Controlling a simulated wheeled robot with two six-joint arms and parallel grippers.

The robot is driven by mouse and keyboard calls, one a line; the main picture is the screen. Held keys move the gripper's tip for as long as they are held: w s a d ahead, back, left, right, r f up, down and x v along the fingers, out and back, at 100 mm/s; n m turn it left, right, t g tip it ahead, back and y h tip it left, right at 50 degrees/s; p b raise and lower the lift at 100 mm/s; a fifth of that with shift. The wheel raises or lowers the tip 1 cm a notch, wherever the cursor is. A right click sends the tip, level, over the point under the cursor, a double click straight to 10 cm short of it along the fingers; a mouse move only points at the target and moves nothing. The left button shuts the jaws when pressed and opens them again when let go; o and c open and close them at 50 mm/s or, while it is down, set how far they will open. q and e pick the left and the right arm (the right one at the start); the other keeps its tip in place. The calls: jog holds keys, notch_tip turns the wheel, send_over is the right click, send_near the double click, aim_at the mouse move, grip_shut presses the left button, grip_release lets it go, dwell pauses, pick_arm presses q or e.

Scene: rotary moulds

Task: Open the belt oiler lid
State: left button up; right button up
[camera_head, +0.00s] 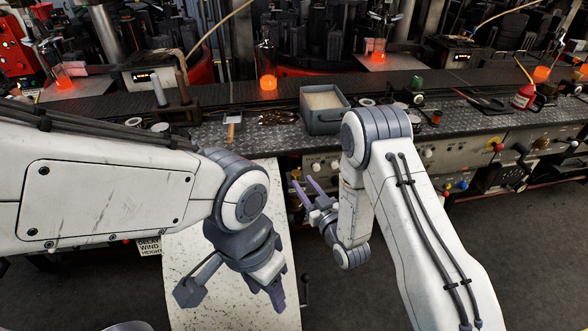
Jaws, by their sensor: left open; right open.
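No part is clearly marked as the belt oiler or its lid. A grey rectangular box (325,121) with a pale top or inside stands on the checkered metal bench at upper centre; I cannot tell whether it is the belt oiler. My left gripper (278,299) is open and empty, pointing down over the pale speckled panel in front of the bench. My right gripper (305,187) is open and empty, with its purple fingers pointing up and left, below and in front of the grey box. Neither gripper touches the box.
The bench (285,135) carries small parts, a wooden-handled brush (232,122) and a red oil can (524,97). Glowing orange glass (268,84) and machinery stand behind. The bench front (470,158) has knobs and gauges. The pale panel (190,290) and dark floor (530,240) are largely clear.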

aim_at(294, 174)
jog(key=p+x, duration=0.1)
jog(key=x, duration=0.6)
jog(key=shift+w+a, duration=0.15)
jog(key=shift+w, duration=0.05)
grip_shut()
